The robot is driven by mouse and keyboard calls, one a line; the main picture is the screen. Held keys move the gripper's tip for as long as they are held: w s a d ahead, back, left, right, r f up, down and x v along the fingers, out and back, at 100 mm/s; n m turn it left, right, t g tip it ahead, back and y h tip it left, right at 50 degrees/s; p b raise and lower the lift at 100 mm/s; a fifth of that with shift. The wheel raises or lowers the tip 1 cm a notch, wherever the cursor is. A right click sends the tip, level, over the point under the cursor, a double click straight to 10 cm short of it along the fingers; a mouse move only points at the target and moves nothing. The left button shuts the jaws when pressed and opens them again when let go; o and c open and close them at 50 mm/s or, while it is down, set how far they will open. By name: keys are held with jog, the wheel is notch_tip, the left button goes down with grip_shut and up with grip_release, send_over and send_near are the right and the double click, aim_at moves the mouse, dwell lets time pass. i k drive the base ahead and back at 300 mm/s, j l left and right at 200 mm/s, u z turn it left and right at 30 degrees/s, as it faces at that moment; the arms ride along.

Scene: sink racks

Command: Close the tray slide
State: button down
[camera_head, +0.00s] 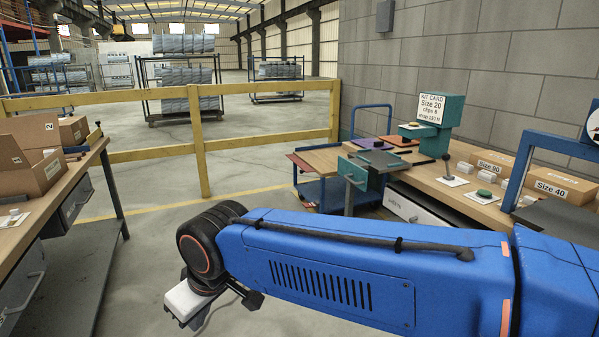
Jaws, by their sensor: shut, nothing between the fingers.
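The right bench (425,172) bears a teal machine (446,110) with a kit card, cartons (565,186) and a blue frame (517,165). A blue cart (318,188) stands behind the slide. A left bench (62,178) holds boxes. Floor between is clear up to the yellow railing (200,150).

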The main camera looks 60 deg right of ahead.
aim_at(353, 170)
jog(key=z, duration=2)
